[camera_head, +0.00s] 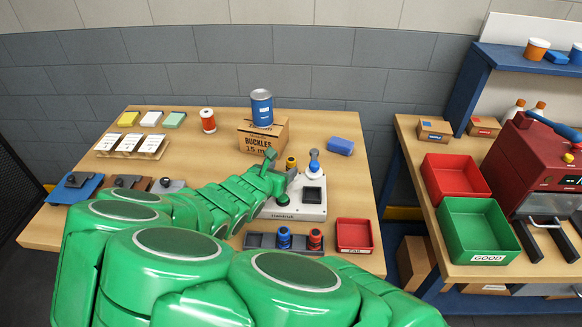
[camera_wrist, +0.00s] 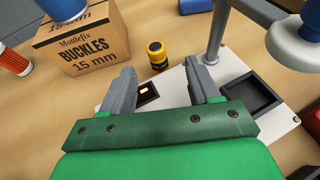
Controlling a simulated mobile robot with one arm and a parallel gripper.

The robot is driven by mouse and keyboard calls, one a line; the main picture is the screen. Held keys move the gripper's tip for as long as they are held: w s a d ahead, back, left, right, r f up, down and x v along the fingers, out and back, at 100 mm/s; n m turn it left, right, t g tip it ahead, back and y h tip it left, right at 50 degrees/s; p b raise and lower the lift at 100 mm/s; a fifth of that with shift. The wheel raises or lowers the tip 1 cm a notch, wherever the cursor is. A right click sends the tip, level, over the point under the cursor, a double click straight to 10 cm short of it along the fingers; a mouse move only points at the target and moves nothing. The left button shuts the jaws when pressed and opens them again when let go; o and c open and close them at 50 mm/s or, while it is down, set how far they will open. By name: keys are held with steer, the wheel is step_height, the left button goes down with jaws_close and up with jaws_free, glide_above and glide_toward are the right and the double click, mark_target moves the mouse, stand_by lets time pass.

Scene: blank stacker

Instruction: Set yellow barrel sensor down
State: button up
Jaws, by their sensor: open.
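The yellow barrel sensor (camera_head: 291,163), a short yellow and black cylinder, stands upright at the back edge of the white fixture. In the wrist view the yellow barrel sensor (camera_wrist: 156,54) stands just beyond my fingertips, apart from both. My gripper (camera_wrist: 160,78) is open, with nothing between its fingers. In the head view my gripper (camera_head: 279,170) hangs over the left part of the white fixture (camera_head: 305,213), partly hidden by my green arm. The fixture has a dark square pocket (camera_wrist: 250,94) at right and a smaller dark recess (camera_wrist: 147,92) between my fingers.
The buckles box (camera_head: 264,137) with a blue can (camera_head: 262,107) on it stands behind. A post with a round white head (camera_head: 314,166) rises at right. A grey rack (camera_head: 262,241) holds a blue and a red barrel in front, beside a red tray (camera_head: 354,235).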

mark_target(289, 162)
steer(key=shift+a+x, duration=0.15)
steer(key=shift+x, duration=1.7)
steer(key=shift+a+x, duration=0.15)
steer(key=shift+x, duration=1.7)
steer(key=shift+w, duration=0.1)
steer(key=shift+c, duration=0.4)
jaws_close()
